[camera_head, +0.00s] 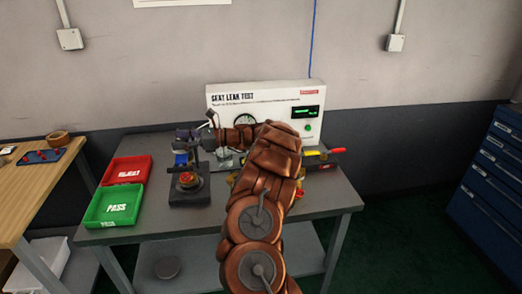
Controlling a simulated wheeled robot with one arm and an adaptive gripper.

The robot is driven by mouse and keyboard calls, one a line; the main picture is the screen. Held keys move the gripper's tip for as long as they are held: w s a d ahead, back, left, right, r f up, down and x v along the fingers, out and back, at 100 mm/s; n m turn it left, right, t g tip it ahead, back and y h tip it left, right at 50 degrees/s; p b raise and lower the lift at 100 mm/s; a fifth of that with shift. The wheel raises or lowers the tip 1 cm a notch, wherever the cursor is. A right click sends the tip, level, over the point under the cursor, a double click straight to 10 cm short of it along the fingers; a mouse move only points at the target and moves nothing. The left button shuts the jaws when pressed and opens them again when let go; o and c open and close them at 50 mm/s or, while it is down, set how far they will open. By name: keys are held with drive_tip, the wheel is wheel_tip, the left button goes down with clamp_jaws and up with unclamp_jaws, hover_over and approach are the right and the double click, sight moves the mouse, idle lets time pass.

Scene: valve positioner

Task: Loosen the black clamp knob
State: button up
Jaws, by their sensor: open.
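My gripper (186,138) is dark grey, at the end of my copper-coloured arm, above the back left part of the grey workbench. It appears open, and I see nothing held in it. Below it stands a black fixture (188,197) with a round red and brass part on top. A small blue part (181,159) shows just under the gripper, behind the fixture. I cannot make out the black clamp knob; it is too small, or hidden by the gripper or arm.
A red REJECT tray (127,170) and a green PASS tray (114,206) lie at the bench's (150,238) left. A white SEAT LEAK TEST panel (265,97) stands at the back. A red-handled tool (337,151) lies at the right.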

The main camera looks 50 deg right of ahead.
drive_tip(key=shift+m+t+h+b, duration=0.7)
drive_tip(key=shift+h+b, duration=0.2)
drive_tip(key=shift+b, duration=0.3)
drive_tip(key=m+t+h+b, duration=0.1)
drive_tip(key=h+b, duration=0.1)
drive_tip(key=b, duration=0.1)
drive_tip(key=shift+a+f+m+b, duration=0.1)
drive_tip(key=shift+m+b, duration=0.2)
drive_tip(key=shift+m, duration=0.1)
